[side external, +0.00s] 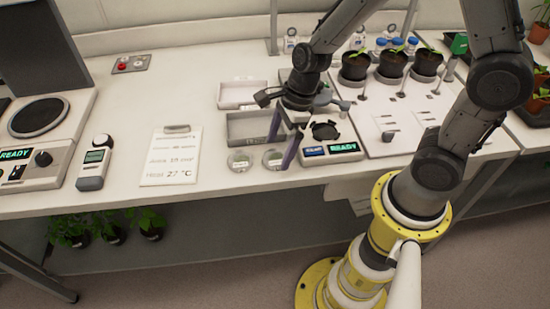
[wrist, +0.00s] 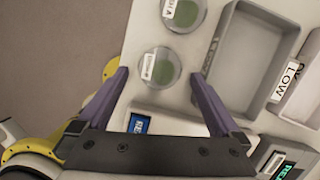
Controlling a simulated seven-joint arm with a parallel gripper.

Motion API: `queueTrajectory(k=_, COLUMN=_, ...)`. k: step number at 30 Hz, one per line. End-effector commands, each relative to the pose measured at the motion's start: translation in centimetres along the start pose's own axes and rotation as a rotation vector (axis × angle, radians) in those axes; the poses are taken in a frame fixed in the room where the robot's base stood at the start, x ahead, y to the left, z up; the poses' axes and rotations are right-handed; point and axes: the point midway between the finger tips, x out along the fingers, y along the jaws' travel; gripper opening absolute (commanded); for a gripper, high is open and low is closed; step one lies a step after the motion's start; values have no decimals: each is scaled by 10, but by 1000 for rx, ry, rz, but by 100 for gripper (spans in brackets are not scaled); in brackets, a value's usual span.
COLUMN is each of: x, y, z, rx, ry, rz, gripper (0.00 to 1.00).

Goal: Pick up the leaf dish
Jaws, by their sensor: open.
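Two round clear dishes with green contents and white labels lie on the bench. One dish (wrist: 161,68) is between my fingertips in the wrist view, and it also shows in the side view (side external: 273,160). The other dish (wrist: 183,14) lies farther up in the wrist view, and to the left in the side view (side external: 240,161). I cannot read the labels to tell which is the leaf dish. My gripper (wrist: 160,77) is open, with its purple fingers apart on either side of the nearer dish; in the side view it (side external: 281,146) points down at the bench.
A grey tray (wrist: 223,57) stands close to the right finger. A white tray (side external: 243,94) is behind it. A scale reading READY (side external: 344,148) stands right of the dishes. A clipboard (side external: 171,157) lies left. Potted seedlings (side external: 355,66) stand at the back right.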

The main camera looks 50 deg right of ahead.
Motion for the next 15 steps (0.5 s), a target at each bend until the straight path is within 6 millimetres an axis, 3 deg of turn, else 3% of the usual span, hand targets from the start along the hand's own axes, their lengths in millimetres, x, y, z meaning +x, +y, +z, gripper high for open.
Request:
queueTrajectory(k=5, x=18, y=0, z=0, rx=0, ry=0, rz=0, gripper=100)
queueTrajectory(k=12, x=20, y=0, z=0, rx=-1, ry=0, rz=-1, gripper=100)
queueTrajectory(k=15, x=20, y=0, z=0, rx=-1, ry=0, rz=-1, gripper=86)
